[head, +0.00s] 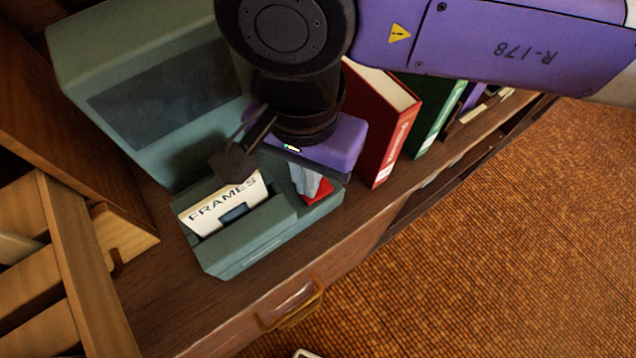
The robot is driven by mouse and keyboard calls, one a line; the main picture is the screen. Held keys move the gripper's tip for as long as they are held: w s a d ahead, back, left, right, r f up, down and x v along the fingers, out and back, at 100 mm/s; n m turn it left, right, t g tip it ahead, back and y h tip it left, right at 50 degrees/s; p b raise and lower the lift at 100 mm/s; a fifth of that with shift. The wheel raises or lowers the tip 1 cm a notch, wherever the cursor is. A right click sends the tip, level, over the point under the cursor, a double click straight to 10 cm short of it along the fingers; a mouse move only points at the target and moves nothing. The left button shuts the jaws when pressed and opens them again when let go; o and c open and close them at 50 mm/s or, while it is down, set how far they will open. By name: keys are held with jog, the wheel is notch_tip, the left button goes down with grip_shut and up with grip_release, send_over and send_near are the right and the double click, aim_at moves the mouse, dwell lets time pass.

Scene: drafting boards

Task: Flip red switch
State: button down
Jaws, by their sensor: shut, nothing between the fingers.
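A grey-green device (225,262) stands on the wooden desk, with a dark screen on its upper panel. A small red part (319,192), which looks like the red switch, shows at the right of its front ledge, with pale grey pieces just above it. My gripper (233,167) is shut and empty, its dark fingers over the device, left of the red part and above a white card (225,204) marked "FRAMES". My gripper's purple body hides the area just above the red part. I cannot tell whether the fingers touch the device, nor the switch's position.
A red binder (378,130) and a green binder (432,122) stand right of the device. A wooden rack (80,270) is at the left. The desk front (290,285) has a drawer handle (292,307). Open brown carpet (480,240) lies at the lower right.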

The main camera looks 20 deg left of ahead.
jog(key=shift+f+b, duration=1)
jog(key=shift+b, duration=0.05)
dwell(0.9)
jog(key=shift+r, duration=0.15)
jog(key=shift+r+p, duration=1.5)
jog(key=shift+r, duration=1.9)
